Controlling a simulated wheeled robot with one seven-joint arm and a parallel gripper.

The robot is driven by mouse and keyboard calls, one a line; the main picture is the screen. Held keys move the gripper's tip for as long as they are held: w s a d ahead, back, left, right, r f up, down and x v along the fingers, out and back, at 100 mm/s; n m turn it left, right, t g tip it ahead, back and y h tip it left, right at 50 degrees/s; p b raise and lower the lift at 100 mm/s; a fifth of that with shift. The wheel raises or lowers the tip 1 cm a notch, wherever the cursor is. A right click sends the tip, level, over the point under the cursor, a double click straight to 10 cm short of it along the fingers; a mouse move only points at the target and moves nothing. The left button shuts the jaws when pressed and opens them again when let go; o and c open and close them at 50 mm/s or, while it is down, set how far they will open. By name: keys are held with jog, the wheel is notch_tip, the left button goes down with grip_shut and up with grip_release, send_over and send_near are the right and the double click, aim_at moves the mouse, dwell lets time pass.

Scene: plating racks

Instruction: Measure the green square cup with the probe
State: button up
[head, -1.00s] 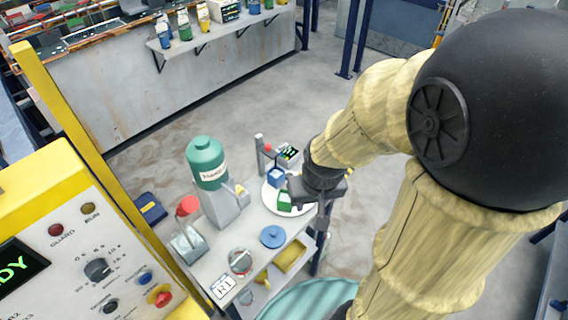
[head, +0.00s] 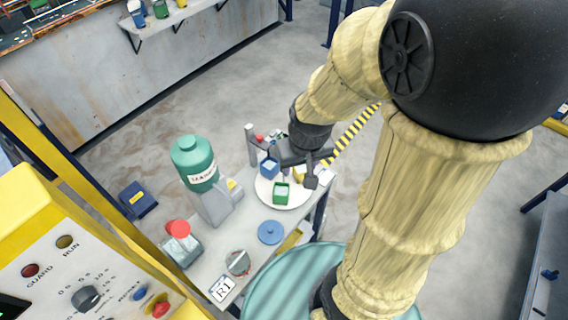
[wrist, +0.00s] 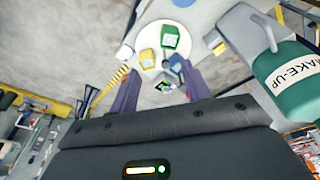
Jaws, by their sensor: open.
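The green square cup (head: 282,193) stands upright on a round white plate (head: 290,204) on the small bench. The cup also shows near the top of the wrist view (wrist: 170,38). My gripper (head: 298,160) is open above the plate's back right part, behind the green cup and apart from it. In the wrist view its two fingers (wrist: 158,76) stand apart with nothing clearly gripped. A small device with a green display (wrist: 168,97) shows between and beyond the fingers. I cannot make out the probe itself for certain.
A blue cup (head: 269,167) and a yellow cup (head: 299,174) share the plate, close to my gripper. A grey post (head: 250,145) stands behind it. A teal container (head: 194,163) and blue disc (head: 270,232) are on the bench. Open floor lies behind.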

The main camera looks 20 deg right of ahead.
jog(key=w+n+g+p, duration=0.2)
jog(key=w+n, duration=0.1)
jog(key=w, duration=1.1)
jog(key=shift+f+g, duration=0.3)
jog(key=shift+f, duration=0.15)
notch_tip(320, 180, down, 18)
jog(key=p, duration=0.5)
jog(key=shift+s+r, duration=0.1)
jog(key=shift+r, duration=0.15)
grip_shut()
